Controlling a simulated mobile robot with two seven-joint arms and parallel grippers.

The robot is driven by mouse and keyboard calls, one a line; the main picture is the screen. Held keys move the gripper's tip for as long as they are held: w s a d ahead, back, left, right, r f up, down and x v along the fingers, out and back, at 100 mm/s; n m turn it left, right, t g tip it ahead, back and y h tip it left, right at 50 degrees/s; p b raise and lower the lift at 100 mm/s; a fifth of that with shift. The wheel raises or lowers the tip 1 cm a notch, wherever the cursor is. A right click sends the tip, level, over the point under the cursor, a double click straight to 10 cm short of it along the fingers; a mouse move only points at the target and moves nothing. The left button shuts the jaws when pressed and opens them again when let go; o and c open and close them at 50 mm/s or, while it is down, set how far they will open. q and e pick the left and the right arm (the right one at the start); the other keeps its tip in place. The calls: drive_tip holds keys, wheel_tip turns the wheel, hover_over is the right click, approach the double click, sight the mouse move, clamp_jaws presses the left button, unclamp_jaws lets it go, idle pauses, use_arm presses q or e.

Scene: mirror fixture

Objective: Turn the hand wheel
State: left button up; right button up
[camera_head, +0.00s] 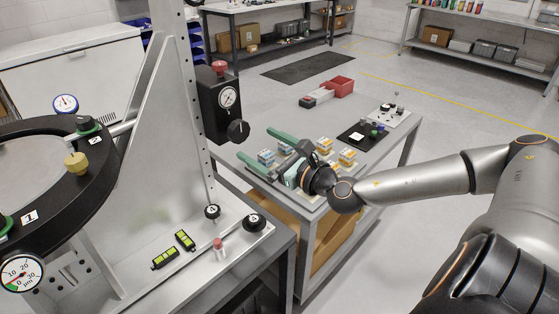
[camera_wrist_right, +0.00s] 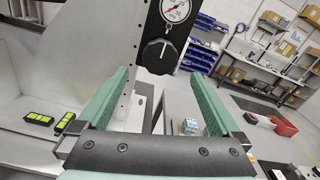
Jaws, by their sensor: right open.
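A black knob (camera_head: 238,130), which looks like the hand wheel, sits on the lower front of a black gauge box (camera_head: 218,105) on the upright plate. It also shows in the right wrist view (camera_wrist_right: 159,56), below a round dial (camera_wrist_right: 175,10) and with a pale mark on its face. My right gripper (camera_head: 256,145) is open, its two green fingers apart and pointing toward the knob. In the wrist view the knob appears just beyond the fingertips, between them, with nothing held. My left gripper is not in view.
The large black ring (camera_head: 98,178) stands at the left with gauges and clamps. Black knobs (camera_head: 254,222) and green-lit blocks (camera_head: 165,258) sit on the fixture base.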

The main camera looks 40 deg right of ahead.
drive_tip(key=shift+s+d, duration=0.2)
drive_tip(key=shift+s, duration=2.45)
drive_tip(key=s+a+f+m+g, duration=0.2)
drive_tip(key=a+f+m+g, duration=0.1)
drive_tip(key=f+m, duration=0.7)
drive_tip(key=s+a+f+m+g, duration=0.1)
drive_tip(key=a+f+m+g, duration=0.2)
drive_tip(key=f+m, duration=0.65)
drive_tip(key=s+a+f+m+g, duration=0.1)
drive_tip(key=s+a+f+m, duration=0.5)
drive_tip(key=f+m, duration=0.2)
drive_tip(key=s+a+f+m+g+y, duration=0.1)
drive_tip(key=s+a+f+m, duration=0.5)
drive_tip(key=f+m, duration=0.3)
drive_tip(key=shift+a+f+m+g, duration=0.15)
drive_tip(key=shift+a+m+g, duration=0.2)
drive_tip(key=shift+m, duration=0.1)
